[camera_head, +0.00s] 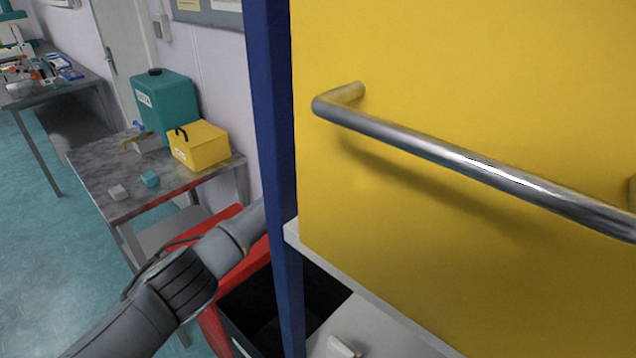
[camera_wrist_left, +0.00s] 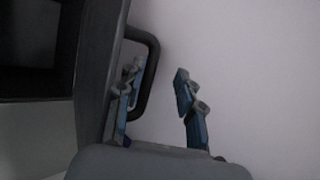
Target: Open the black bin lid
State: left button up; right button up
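In the left wrist view a dark upright panel (camera_wrist_left: 98,75), which looks like the black bin lid, carries a black loop handle (camera_wrist_left: 154,75). My left gripper (camera_wrist_left: 158,105) is open, with one finger by the panel inside the loop and the other beyond the handle's outer bar. I cannot tell whether a finger touches it. In the head view a black bin (camera_head: 262,310) with a dark, open-looking interior stands low behind the blue post. My left arm reaches across a red surface toward the post, which hides the gripper there. My right gripper is out of view.
A yellow panel with a metal bar handle (camera_head: 470,168) fills the right, beside the blue post (camera_head: 275,130). A red bin or cover (camera_head: 232,262) lies under my left arm. A table (camera_head: 115,190) holds a teal canister (camera_head: 165,105) and yellow box (camera_head: 200,147). The left floor is clear.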

pick_arm(q)
jog(key=v, duration=0.7)
jog(key=d+v, duration=0.1)
jog(key=v, duration=0.2)
jog(key=shift+r, duration=0.55)
jog(key=shift+s+a+r, duration=0.2)
jog(key=shift+a, duration=0.1)
jog(key=shift+s+r, duration=0.1)
jog(key=shift+s, duration=0.05)
